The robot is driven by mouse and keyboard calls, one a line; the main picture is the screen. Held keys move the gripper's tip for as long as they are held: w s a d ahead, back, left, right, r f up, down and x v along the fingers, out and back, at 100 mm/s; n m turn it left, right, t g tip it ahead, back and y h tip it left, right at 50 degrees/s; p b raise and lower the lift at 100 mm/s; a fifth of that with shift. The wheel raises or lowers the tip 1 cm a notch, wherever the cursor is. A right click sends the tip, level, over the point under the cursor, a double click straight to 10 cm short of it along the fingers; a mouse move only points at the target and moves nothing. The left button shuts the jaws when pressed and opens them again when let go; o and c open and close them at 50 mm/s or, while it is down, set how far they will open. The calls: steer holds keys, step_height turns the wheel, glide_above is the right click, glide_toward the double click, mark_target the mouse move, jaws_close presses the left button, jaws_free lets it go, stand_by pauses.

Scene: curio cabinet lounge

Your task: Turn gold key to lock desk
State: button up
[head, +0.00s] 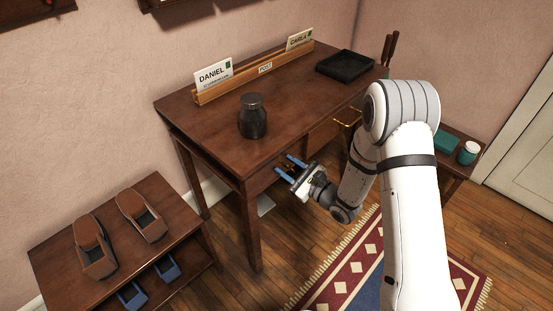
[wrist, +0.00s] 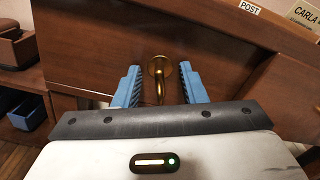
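The gold key (wrist: 159,88) sits at a round gold lock plate on the front of the dark wooden desk (head: 300,85). In the wrist view it points down from the plate. My gripper (head: 287,166) is at the desk front, below the tabletop edge. Its two blue fingers are apart, one on each side of the key, with a visible gap on both sides. The gripper is open and holds nothing. In the head view the key is too small to make out clearly near the fingertips.
A drawer with a gold handle (head: 349,119) is right of the gripper.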

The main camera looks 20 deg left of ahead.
steer(key=shift+o, duration=0.7)
steer(key=shift+d, duration=0.1)
